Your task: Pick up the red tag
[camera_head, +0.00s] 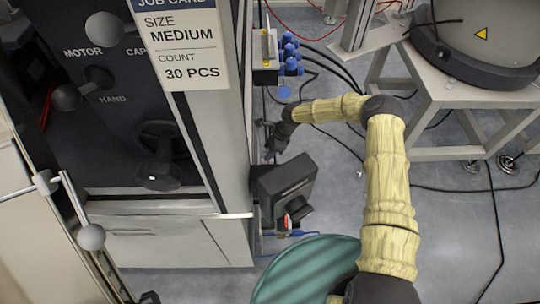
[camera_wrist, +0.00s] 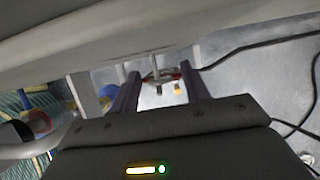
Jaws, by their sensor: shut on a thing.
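My gripper (camera_head: 271,143) is at the side of the grey machine cabinet, left of my bent arm in the head view. In the wrist view its two dark fingers (camera_wrist: 160,74) point away from the camera, with a gap between them. A small red piece (camera_wrist: 166,77), apparently the red tag, shows between the fingertips, beside thin metal parts. The fingers are shut on it. Its full shape is hidden, and I cannot tell whether it still touches the metal parts. The tag is not distinguishable at the gripper in the head view.
The machine cabinet (camera_head: 215,125) stands close on the left. A dark box (camera_head: 286,188) juts from its side below my gripper. Blue connectors (camera_head: 290,55) and cables are above. A stand with a grey drum (camera_head: 480,45) is at right. Grey floor lies between.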

